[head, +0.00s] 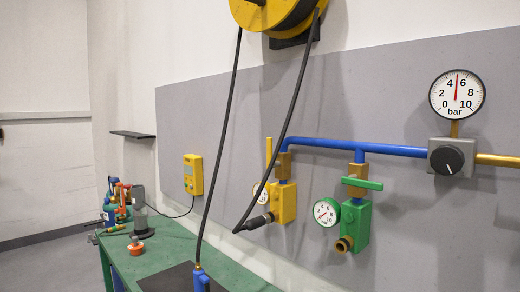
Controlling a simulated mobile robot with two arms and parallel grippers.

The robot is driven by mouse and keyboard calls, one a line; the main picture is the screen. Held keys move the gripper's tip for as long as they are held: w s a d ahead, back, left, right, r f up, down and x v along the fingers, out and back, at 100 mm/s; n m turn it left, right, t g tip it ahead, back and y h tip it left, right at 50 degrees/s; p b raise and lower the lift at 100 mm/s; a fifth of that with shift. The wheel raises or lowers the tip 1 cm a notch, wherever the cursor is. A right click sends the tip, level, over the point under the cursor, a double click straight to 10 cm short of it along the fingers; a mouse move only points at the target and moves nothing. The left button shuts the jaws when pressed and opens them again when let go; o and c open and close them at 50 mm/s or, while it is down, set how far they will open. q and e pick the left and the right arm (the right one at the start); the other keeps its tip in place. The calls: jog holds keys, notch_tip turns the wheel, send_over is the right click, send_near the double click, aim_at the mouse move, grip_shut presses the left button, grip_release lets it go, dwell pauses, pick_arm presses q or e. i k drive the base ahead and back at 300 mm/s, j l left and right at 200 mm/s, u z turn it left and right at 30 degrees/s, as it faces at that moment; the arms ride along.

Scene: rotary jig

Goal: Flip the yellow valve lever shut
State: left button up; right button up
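The yellow valve lever (269,153) is a thin bar standing upright, just left of a brass fitting (283,166) under the blue pipe. It runs in line with the short downward pipe. The yellow valve body (284,203) sits below it on the grey wall panel. A small round gauge (260,195) is at its left, partly hidden by the black hose. The hose's dark coupling (256,222) meets the valve's lower left. Neither of my grippers is in view.
To the right is a green valve (356,225) with its green lever (362,183) lying crosswise. A regulator knob (447,160) and large gauge (457,93) are farther right. The black hose (292,115) hangs from a yellow reel (270,14). A green bench (165,255) stands lower left.

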aim_at(269, 141)
jog(key=i+j, duration=0.1)
jog(key=j, duration=0.3)
jog(key=i+j, duration=0.1)
jog(key=j, duration=0.3)
jog(key=i+j+u, duration=0.1)
jog(key=j, duration=0.35)
jog(key=i+j, duration=0.15)
jog(key=j, duration=0.25)
